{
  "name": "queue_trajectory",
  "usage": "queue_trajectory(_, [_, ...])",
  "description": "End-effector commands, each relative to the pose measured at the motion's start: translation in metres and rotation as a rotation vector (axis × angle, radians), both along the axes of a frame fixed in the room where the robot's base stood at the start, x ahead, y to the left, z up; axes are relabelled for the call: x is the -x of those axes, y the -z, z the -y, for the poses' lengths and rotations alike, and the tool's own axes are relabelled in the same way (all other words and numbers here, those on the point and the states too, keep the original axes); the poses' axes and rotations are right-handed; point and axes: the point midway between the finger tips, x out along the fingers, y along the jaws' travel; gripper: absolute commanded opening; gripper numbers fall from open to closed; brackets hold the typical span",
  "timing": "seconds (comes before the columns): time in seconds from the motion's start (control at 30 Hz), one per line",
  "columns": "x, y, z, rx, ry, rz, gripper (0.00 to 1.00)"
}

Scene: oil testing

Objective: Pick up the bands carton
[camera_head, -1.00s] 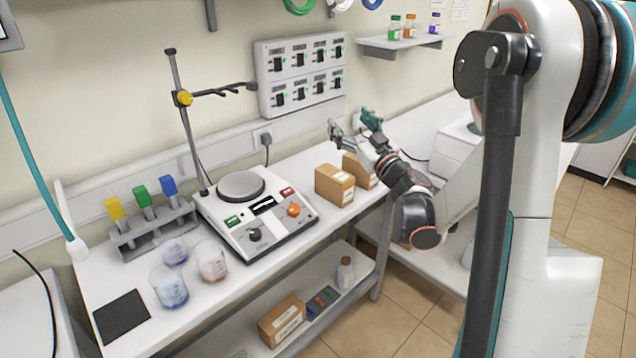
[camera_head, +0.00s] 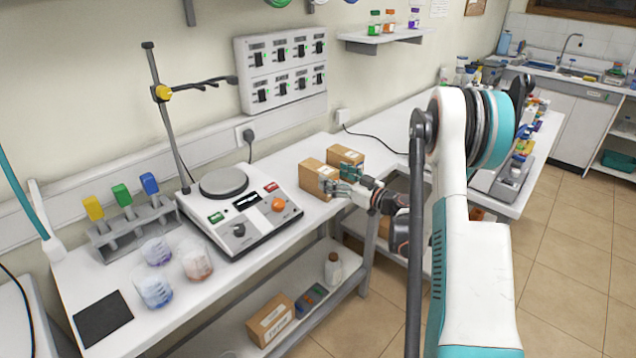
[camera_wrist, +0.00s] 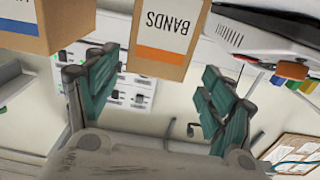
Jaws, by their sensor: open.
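The bands carton (camera_head: 313,177) is a brown box standing on the white bench just right of the hotplate. In the wrist view the carton (camera_wrist: 160,32) appears upside down, with a white "BANDS" label and an orange stripe. My gripper (camera_head: 339,182) is at the carton's near right side in the head view and partly covers it. In the wrist view my gripper (camera_wrist: 160,82) is open and empty, with a teal-padded finger on either side of the carton's line. Whether the fingers touch it, I cannot tell.
A similar carton (camera_head: 346,154) stands close behind and to the right; the wrist view shows a carton with a blue stripe (camera_wrist: 30,35). The hotplate (camera_head: 240,210) is to the left. A lower shelf holds another box (camera_head: 271,320) and a bottle (camera_head: 333,269).

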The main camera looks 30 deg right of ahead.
Motion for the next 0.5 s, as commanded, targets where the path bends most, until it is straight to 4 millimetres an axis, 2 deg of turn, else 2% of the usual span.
queue_trajectory(0.1, [-0.016, 0.001, -0.006, 0.0, -0.002, 0.0, 0.75])
queue_trajectory(0.37, [-0.03, 0.001, -0.01, 0.0, 0.0, 0.001, 0.75])
queue_trajectory(0.5, [-0.045, 0.004, -0.013, 0.001, -0.001, 0.001, 0.75])
